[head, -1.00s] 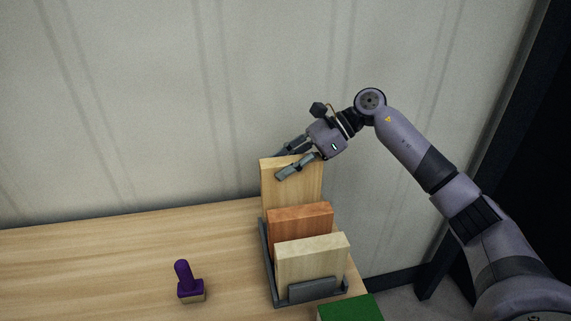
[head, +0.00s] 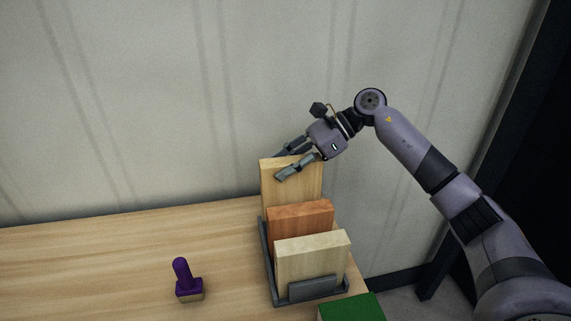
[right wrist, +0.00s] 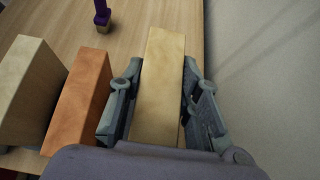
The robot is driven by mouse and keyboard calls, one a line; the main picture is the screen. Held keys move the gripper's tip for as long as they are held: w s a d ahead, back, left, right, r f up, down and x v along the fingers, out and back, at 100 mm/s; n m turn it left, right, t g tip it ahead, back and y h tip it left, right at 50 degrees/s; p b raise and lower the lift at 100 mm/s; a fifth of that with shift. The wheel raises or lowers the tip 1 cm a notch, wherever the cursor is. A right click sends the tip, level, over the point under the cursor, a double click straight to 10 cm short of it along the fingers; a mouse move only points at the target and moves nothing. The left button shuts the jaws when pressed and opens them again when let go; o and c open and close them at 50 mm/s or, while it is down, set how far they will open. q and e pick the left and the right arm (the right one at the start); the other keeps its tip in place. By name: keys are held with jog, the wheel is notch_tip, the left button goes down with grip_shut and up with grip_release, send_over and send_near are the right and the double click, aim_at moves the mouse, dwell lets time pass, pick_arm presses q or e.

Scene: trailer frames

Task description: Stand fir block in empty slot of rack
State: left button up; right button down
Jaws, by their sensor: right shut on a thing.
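My right gripper (head: 295,162) is shut on a tall light-wood block (head: 284,188), which I take to be the fir block, gripping it near its top. In the right wrist view the block (right wrist: 160,85) stands between the two fingers. The block is upright at the back of the grey rack (head: 268,273); its lower end is hidden behind the other blocks, so I cannot see how it is seated. An orange-brown block (head: 298,218) and a pale block (head: 312,260) stand in the rack in front of it. My left gripper is out of view.
A purple-handled stamp (head: 186,280) stands on the wooden table (head: 120,260) left of the rack. A green item (head: 350,308) lies at the front right. The wall is close behind the table. The left part of the table is clear.

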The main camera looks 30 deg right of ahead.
aim_at(286, 186)
jog(key=shift+f+b, duration=2.6)
jog(key=shift+f, duration=0.4)
jog(key=c, duration=1.1)
grip_release()
jog(key=shift+f, duration=0.15)
jog(key=v, duration=1.2)
jog(key=shift+s, duration=0.1)
